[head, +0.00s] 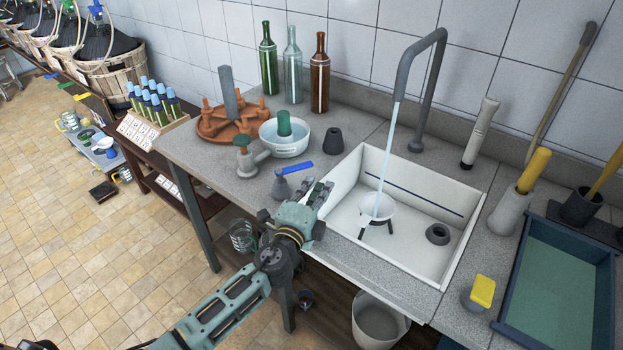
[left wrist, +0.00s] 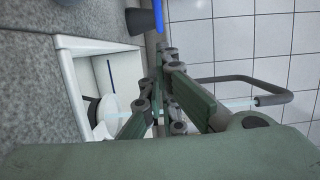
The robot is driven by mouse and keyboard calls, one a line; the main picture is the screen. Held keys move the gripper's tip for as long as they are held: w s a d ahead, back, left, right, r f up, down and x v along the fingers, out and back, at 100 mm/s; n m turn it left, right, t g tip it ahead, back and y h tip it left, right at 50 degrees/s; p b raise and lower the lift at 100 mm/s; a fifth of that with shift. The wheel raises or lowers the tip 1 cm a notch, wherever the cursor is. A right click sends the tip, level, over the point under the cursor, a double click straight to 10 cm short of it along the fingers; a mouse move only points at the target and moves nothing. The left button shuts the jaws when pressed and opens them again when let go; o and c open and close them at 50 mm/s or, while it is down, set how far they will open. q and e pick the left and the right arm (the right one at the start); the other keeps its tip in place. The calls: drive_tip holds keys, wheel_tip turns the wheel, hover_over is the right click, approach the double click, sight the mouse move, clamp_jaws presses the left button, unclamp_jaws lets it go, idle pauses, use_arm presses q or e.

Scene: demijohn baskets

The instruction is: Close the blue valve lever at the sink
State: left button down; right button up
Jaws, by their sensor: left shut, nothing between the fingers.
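The blue valve lever (head: 294,168) sits on a grey valve body (head: 281,187) on the counter, left of the white sink (head: 459,258). The lever points right and slightly up in the head view. It also shows at the top of the left wrist view (left wrist: 159,14). A pale stream of water (head: 387,155) runs from the grey tap (head: 437,60) into a white bowl-like funnel (head: 367,207) in the sink. My left gripper (head: 322,190) is shut and empty, just right of the lever over the sink's left edge. I see no clear contact with the lever. My right gripper is out of view.
Bottles (head: 319,75) line the wall. A blue-rimmed basin (head: 505,300) and a yellow sponge (head: 483,290) lie right of the sink.

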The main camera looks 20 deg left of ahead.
sight(294, 172)
use_arm(q)
drive_tip(key=shift+w+a, duration=1.05)
drive_tip(key=shift+a, duration=0.1)
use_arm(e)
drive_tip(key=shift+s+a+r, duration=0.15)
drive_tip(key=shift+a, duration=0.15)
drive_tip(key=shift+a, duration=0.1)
use_arm(q)
drive_tip(key=shift+w+d+n+y, duration=0.1)
drive_tip(key=shift+w+n+y, duration=0.1)
drive_tip(key=shift+n+y, duration=0.15)
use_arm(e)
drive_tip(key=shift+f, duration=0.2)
